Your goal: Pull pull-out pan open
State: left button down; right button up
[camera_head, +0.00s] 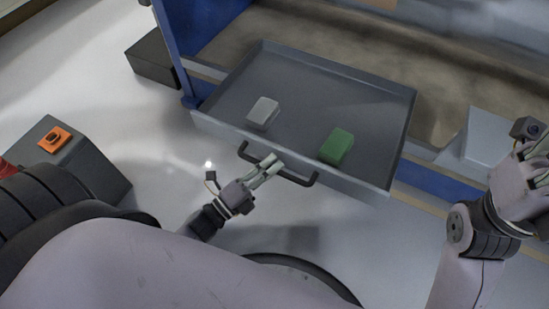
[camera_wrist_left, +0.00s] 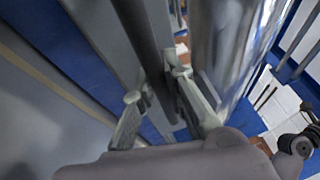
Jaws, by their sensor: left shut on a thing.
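The pull-out pan (camera_head: 310,82) is a shallow grey tray that stands out from the blue-framed machine. A dark bar handle (camera_head: 299,180) runs along its front wall. My left gripper (camera_head: 270,165) is at this handle, left of its middle, shut on it. In the left wrist view the dark handle bar (camera_wrist_left: 146,45) runs between the fingers of my left gripper (camera_wrist_left: 165,110). My right gripper (camera_head: 535,160) is at the right edge, away from the pan; its fingers are partly cut off by the frame.
A light grey block (camera_head: 263,113) and a green block (camera_head: 337,147) lie in the pan. A grey box with an orange button (camera_head: 54,139) stands at the left. A dark box (camera_head: 153,58) stands by the machine's blue post (camera_head: 176,50). Pale floor is clear before the pan.

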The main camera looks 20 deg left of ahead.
pick_arm(q)
jog(key=c, duration=1.6)
grip_release()
jog(key=v, duration=1.2)
